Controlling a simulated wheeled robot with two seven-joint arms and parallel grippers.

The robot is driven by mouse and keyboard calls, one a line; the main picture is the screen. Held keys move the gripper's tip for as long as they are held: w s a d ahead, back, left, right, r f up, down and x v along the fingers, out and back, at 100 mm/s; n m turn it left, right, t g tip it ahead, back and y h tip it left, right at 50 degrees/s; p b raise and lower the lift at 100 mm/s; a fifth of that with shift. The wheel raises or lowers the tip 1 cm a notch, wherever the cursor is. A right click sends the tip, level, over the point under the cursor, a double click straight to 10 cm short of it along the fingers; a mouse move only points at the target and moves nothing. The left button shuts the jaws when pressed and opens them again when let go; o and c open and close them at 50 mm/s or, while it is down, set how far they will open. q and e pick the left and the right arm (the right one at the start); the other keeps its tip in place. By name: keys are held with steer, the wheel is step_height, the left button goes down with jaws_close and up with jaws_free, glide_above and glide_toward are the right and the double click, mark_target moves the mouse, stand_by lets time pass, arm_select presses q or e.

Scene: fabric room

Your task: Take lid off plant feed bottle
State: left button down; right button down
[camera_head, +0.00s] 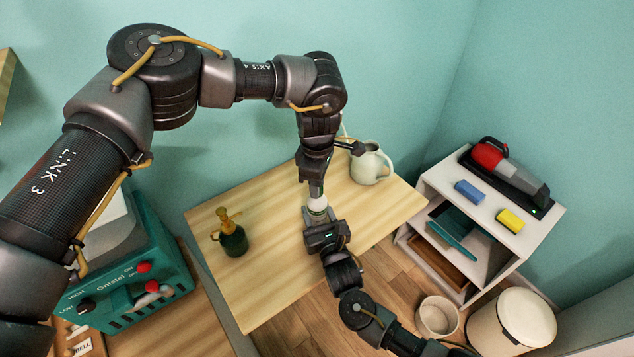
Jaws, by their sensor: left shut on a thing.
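The plant feed bottle (317,205), whitish with a green band, stands near the middle of the wooden table. My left gripper (317,187) comes down from above and is shut at the bottle's top, where the lid is hidden between its fingers. I cannot tell whether the lid is apart from the bottle. My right gripper (320,217) comes from the lower right and has its fingers at the bottle's lower part. Whether those fingers are closed on the bottle does not show clearly.
A dark green spray bottle (232,240) stands on the table (270,290) to the left. A pale watering can (371,165) stands behind right. A white shelf (445,190) holds a red handheld vacuum (489,152) and two sponges. A bin (512,318) stands at lower right.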

arm_select(q)
steer(key=n, duration=0.5)
steer(key=shift+n, duration=0.3)
steer(key=n, duration=1)
steer(key=shift+n, duration=0.4)
steer(key=n, duration=1.1)
steer(key=shift+w+n, duration=0.1)
steer(key=shift+n, duration=0.3)
steer(key=n, duration=0.7)
steer(key=shift+a+r, duration=0.1)
steer(key=n, duration=1.1)
steer(key=shift+n, duration=0.3)
